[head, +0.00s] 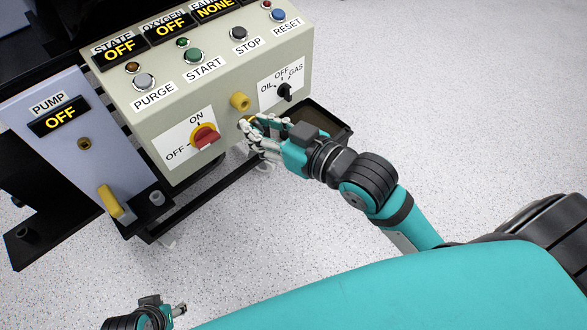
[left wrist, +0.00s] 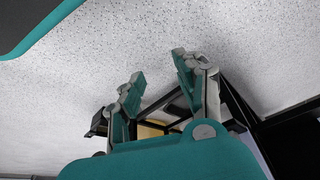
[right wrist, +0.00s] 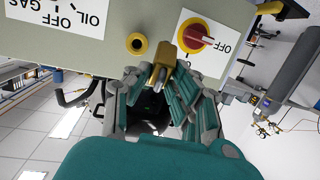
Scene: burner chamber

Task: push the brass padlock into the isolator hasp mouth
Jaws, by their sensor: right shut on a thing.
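My right gripper (head: 250,128) is in front of the cream control panel. In the right wrist view, its fingers (right wrist: 160,78) are shut on the brass padlock (right wrist: 161,63). The padlock sticks out past the fingertips toward the panel. The isolator hasp is a yellow round fitting (head: 240,101) with a dark mouth (right wrist: 137,43). In the right wrist view, the padlock appears just below and right of the mouth; I cannot tell the gap in depth. In the head view, the fingers mostly hide the padlock. My left gripper (head: 180,308) is low at the left; its fingers (left wrist: 158,68) are apart and empty.
A red rotary switch (head: 205,137) on a yellow ring sits left of the hasp. A black OIL/OFF/GAS knob (head: 285,91) sits to its right. A dark tray (head: 325,120) is beside the right hand. A pump panel (head: 75,130) with a yellow lever stands left. Speckled floor is open at right.

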